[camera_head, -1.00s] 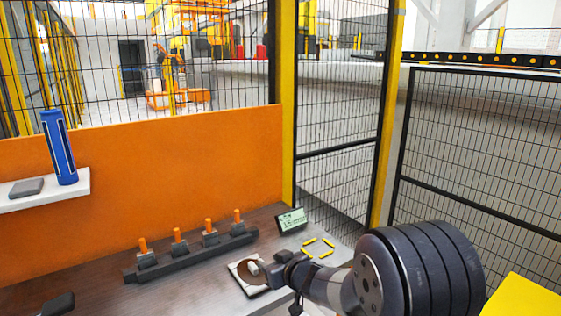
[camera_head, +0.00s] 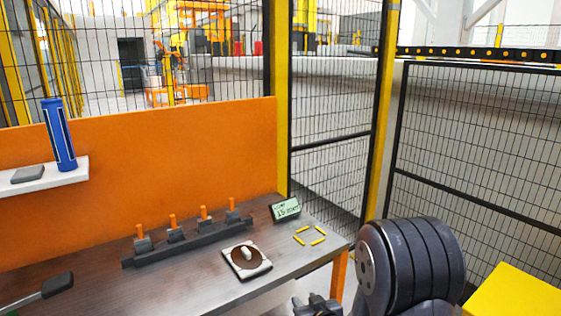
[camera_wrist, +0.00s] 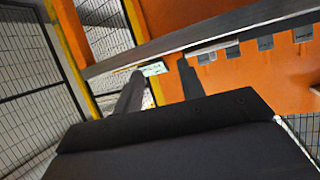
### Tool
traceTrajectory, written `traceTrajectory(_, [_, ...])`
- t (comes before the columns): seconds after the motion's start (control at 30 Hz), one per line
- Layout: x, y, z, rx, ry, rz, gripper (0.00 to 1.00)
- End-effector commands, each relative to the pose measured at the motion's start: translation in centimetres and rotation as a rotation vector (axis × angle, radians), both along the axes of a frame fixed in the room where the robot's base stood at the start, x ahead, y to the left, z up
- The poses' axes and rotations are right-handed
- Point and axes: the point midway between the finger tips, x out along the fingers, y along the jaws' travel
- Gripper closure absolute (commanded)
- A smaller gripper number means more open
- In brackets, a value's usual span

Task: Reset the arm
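My arm (camera_head: 410,265) is folded at the lower right in the head view, off the table's right front corner. My gripper (camera_head: 316,304) shows at the bottom edge of that view, in front of the table and partly cut off. In the wrist view my gripper (camera_wrist: 159,75) has its two fingers apart with nothing held between them. Beyond the fingers are the table's edge and the small green display (camera_wrist: 154,69).
The table (camera_head: 200,285) carries a rack (camera_head: 190,243) with several orange-handled pieces, a white plate (camera_head: 235,256) with a brown disc, a display (camera_head: 286,209) and yellow corner marks (camera_head: 301,240). A blue cylinder (camera_head: 59,135) stands on the left shelf. Mesh fencing (camera_head: 480,150) closes the right; a yellow box (camera_head: 515,295) stands low right.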

Motion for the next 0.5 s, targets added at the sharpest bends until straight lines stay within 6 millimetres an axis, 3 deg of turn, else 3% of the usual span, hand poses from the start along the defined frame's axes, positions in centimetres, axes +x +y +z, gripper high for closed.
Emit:
traceTrajectory(0.2, [-2.0,-3.3,-2.5,-0.004,0.006,-0.113,0.62])
traceTrajectory(0.5, [-4.3,-6.7,-4.4,-0.017,0.006,-0.234,0.62])
